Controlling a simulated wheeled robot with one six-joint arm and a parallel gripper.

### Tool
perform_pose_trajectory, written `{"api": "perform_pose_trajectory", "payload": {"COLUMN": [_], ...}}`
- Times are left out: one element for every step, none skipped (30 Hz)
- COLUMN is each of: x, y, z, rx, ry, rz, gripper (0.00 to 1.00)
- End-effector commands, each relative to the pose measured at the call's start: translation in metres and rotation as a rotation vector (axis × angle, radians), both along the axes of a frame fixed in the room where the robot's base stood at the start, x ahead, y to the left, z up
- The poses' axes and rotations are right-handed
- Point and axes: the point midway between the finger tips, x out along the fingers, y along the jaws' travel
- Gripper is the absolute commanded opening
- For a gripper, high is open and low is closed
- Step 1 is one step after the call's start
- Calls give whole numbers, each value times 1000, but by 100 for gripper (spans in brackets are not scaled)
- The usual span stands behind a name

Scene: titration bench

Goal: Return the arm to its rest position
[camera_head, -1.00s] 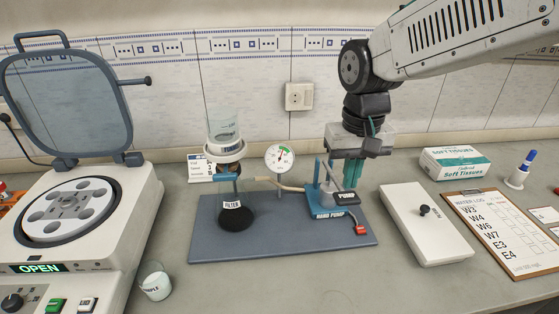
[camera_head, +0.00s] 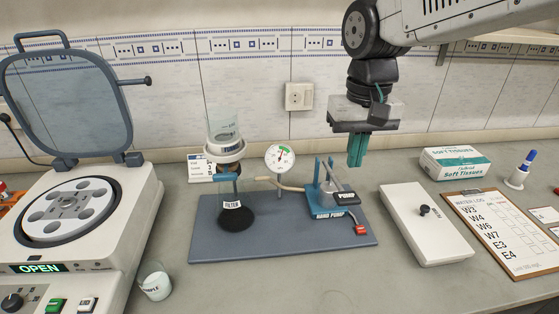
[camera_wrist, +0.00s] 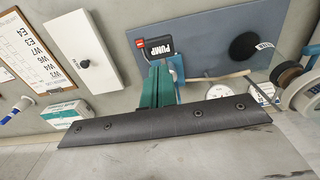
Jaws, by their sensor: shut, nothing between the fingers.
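My gripper (camera_head: 357,150) hangs fingers-down above and behind the hand pump in the head view, clear of everything. Its green fingers are together with nothing between them, and they also show in the wrist view (camera_wrist: 160,85). The hand pump (camera_head: 330,205) stands on the right of a blue-grey board (camera_head: 290,242), beside a red piece. A dark-based filter flask (camera_head: 236,215) with a clear cup on top stands on the board's left. A round gauge (camera_head: 280,157) stands between them.
An open-lidded centrifuge (camera_head: 70,212) stands at left, with a small sample cup (camera_head: 155,283) beside it. A white box with a black knob (camera_head: 426,225), a tissue box (camera_head: 455,162) and a clipboard (camera_head: 505,232) lie at right. The tiled wall is behind.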

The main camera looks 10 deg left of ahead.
Motion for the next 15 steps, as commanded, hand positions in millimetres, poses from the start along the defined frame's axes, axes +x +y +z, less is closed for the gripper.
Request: {"api": "perform_pose_trajectory", "payload": {"x": [0,0,0,0,0,-1,-5,-10,-20,-28,-35,-45,-54,-62,-74], "y": [0,0,0,0,0,-1,-3,-6,-12,-20,-29,-43,-54,-65,-81], "z": [0,0,0,0,0,-2,-6,-11,-16,-16,-17,-16,-16,-16,-16], "rx": [0,0,0,0,0,-3,-9,-16,-23,-26,-27,-26,-26,-26,-23], "ry": [0,0,0,0,1,5,18,31,44,50,53,56,56,56,55], "rz": [0,0,0,2,8,22,31,42,57,61,62,57,52,43,32], "gripper": [0,0,0,0,0,0,0,0,0,0,0,0,0,0,0]}}
